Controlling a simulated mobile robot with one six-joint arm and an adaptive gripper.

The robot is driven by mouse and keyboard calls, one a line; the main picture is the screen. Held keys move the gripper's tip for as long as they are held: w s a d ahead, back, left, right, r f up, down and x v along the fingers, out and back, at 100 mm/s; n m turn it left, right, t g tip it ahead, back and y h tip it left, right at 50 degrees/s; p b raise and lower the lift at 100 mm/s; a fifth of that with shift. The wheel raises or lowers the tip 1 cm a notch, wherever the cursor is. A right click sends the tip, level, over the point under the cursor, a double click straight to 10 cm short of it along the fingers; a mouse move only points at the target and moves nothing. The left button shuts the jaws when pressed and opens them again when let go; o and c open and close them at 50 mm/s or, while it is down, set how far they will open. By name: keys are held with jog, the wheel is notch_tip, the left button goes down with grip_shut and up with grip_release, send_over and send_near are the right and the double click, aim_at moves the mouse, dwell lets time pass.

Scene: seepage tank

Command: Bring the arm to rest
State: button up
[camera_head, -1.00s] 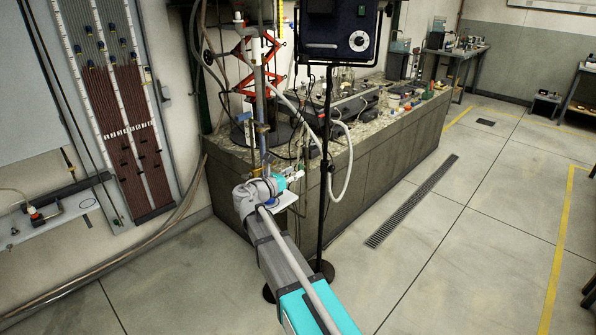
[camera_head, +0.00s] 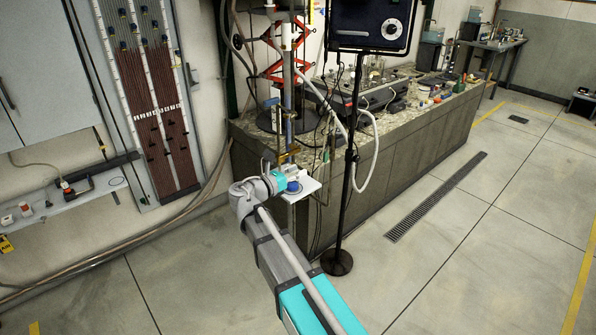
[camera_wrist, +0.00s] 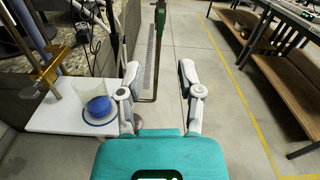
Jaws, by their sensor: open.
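My gripper (camera_wrist: 160,80) is open in the wrist view, with two grey fingers spread and nothing between them. In the head view my arm reaches forward, and the turquoise gripper body (camera_head: 265,182) is beside a small white platform (camera_head: 305,188) at the bench's near end. The white platform (camera_wrist: 60,108) shows at left in the wrist view. A round blue object (camera_wrist: 99,106) sits on it, apart from the left finger; a clear vessel seems to stand around it. In the head view the fingers are too small to make out.
A dark pole (camera_head: 350,190) carrying a black instrument box (camera_head: 372,24) stands close right of my arm. The stone-topped bench (camera_head: 400,135) holds tubes and glassware. A tube panel (camera_head: 155,100) and a wall shelf (camera_head: 75,200) are at left. Open floor (camera_head: 480,240) lies right.

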jog(key=s+d+f+m+g+y+p, duration=0.3)
jog(key=s+d+f+m+g+y, duration=0.35)
jog(key=s+d+f+m, duration=0.5)
jog(key=s+m+g+y+p, duration=0.3)
jog(key=s+m+y, duration=0.5)
jog(key=m, duration=0.7)
jog(key=shift+s+a+g+p, duration=0.45)
jog(key=shift+s+g, duration=0.1)
jog(key=shift+s, duration=0.6)
